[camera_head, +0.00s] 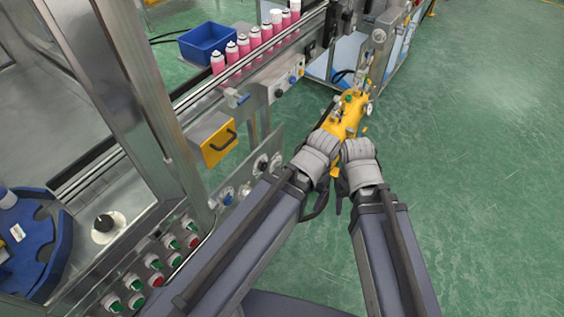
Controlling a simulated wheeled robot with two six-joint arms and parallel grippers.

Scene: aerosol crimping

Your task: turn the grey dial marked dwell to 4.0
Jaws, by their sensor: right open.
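A panel (243,178) on the machine's side carries several small knobs, among them a black one (261,164) and a blue one (227,196). Their labels are too small to read, so I cannot tell which is the dwell dial or where it points. A larger round dial with a dark knob (103,223) sits on the metal top at the lower left. My right gripper (340,196) is open, with dark fingers beside the grey wrists, to the right of the panel and apart from it. My left gripper is largely hidden near the left wrist, its fingers unclear.
Green and red push buttons (153,261) line the sloped console below. Pink cans (244,45) stand on the conveyor by a blue bin (207,41). A yellow fixture (346,116) stands beyond my wrists. Green floor lies clear at right.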

